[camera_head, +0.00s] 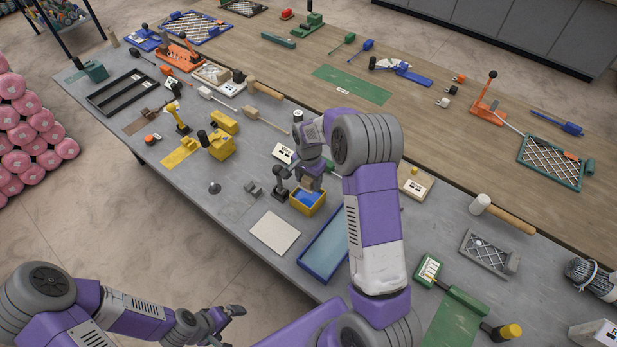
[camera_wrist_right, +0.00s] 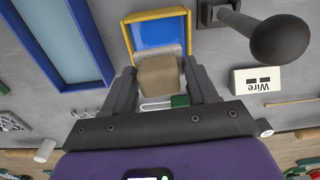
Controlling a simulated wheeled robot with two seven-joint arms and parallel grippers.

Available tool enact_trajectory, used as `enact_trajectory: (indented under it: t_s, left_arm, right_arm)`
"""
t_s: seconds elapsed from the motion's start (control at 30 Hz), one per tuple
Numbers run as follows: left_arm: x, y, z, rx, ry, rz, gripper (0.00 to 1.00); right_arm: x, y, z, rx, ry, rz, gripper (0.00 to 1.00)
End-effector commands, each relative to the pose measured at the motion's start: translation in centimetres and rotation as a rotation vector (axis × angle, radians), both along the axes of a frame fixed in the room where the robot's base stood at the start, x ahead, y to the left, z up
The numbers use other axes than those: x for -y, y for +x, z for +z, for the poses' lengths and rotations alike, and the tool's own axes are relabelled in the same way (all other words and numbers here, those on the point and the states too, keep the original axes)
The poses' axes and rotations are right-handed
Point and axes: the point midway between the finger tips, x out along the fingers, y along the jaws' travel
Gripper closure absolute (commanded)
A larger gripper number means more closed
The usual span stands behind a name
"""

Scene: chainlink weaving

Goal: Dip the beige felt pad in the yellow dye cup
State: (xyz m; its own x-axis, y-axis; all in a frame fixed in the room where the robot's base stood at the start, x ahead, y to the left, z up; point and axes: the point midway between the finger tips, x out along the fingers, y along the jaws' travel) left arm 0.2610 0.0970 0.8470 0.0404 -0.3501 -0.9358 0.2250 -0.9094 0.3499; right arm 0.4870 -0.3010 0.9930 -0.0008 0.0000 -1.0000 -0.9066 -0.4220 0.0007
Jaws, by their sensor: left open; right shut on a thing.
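The beige felt pad (camera_wrist_right: 160,77) is a small tan block between the fingers of my right gripper (camera_wrist_right: 163,88), which is shut on it. In the head view my right gripper (camera_head: 311,182) is just above a small yellow-walled cup (camera_head: 318,206) with blue inside. The same cup (camera_wrist_right: 127,38) lies just beyond the pad in the right wrist view. I cannot tell whether the pad touches the blue. My left gripper (camera_head: 235,311) is open and empty, off the near edge of the table.
A dark grey knobbed post (camera_head: 281,187) stands close left of the cup. A blue tray (camera_head: 325,245) and pale sheet (camera_head: 275,233) lie nearer me. A white "Wire" label block (camera_wrist_right: 258,80) is close by. Yellow boxes (camera_head: 221,148) stand further left.

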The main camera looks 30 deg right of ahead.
Motion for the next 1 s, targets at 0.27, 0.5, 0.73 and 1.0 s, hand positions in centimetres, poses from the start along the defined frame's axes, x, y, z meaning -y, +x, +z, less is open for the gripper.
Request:
enact_trajectory:
  t_s: [0.27, 0.5, 0.73, 1.0]
  left_arm:
    - [0.0, 0.0, -2.3, 0.000, 0.000, 0.000, 0.00]
    - [0.0, 0.0, -4.0, 0.000, 0.000, 0.000, 0.00]
    - [0.0, 0.0, -4.8, 0.000, 0.000, 0.000, 0.00]
    - [0.0, 0.0, -4.8, 0.000, 0.000, 0.000, 0.00]
  right_arm:
    - [0.0, 0.0, -3.1, -0.001, 0.000, 0.000, 0.74]
    - [0.0, 0.0, -5.5, 0.000, 0.001, 0.000, 0.74]
    - [0.0, 0.0, -6.7, 0.001, 0.000, 0.001, 0.74]
    - [0.0, 0.0, -6.7, 0.001, 0.000, 0.000, 0.74]
